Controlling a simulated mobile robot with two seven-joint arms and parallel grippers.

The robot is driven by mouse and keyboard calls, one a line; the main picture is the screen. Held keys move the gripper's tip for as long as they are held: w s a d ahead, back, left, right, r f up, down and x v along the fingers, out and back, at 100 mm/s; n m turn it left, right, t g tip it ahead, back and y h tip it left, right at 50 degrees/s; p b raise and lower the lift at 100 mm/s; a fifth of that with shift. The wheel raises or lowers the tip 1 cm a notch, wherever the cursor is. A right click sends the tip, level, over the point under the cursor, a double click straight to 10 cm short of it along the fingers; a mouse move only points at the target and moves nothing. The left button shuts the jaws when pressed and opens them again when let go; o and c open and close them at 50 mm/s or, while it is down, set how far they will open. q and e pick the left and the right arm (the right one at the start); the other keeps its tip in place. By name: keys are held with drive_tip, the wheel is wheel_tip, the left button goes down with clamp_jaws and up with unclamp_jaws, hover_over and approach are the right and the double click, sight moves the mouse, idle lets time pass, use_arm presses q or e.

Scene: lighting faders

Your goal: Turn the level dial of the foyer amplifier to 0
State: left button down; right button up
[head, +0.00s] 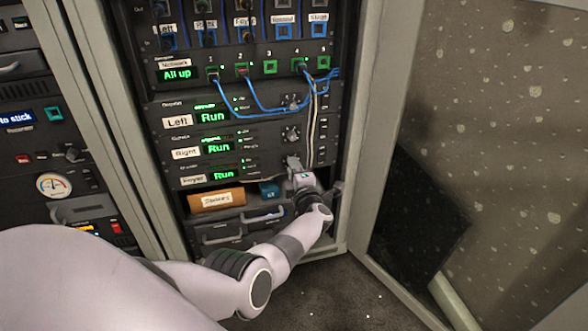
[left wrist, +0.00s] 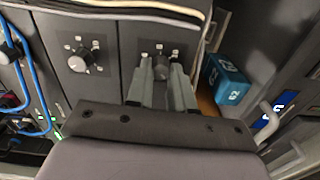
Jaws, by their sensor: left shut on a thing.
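The foyer amplifier (head: 228,174) is the lowest of three similar units in the rack, with a label that seems to read Foyer and a green Run display. My left gripper (head: 293,163) is at the right part of its front panel. In the left wrist view, the two fingers of my left gripper (left wrist: 160,82) stand on either side of the foyer level dial (left wrist: 160,67), a dark knob, and are shut on it. The fingers hide part of the knob and its scale, so its setting cannot be read. My right gripper is in neither view.
The Right amplifier's dial (head: 291,133) and the Left amplifier's dial (head: 291,101) sit above. Blue cables (head: 262,108) and pale cables (head: 312,125) hang close by. Below are an orange-brown labelled box (head: 216,199) and a blue box (left wrist: 227,78). An open rack door stands right.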

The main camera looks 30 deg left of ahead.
use_arm(q)
drive_tip(key=shift+f+n, duration=0.1)
drive_tip(key=shift+n, duration=0.4)
drive_tip(key=c, duration=1)
unclamp_jaws()
drive_tip(key=p+v, duration=0.3)
drive_tip(key=v, duration=0.4)
drive_tip(key=shift+p, duration=0.4)
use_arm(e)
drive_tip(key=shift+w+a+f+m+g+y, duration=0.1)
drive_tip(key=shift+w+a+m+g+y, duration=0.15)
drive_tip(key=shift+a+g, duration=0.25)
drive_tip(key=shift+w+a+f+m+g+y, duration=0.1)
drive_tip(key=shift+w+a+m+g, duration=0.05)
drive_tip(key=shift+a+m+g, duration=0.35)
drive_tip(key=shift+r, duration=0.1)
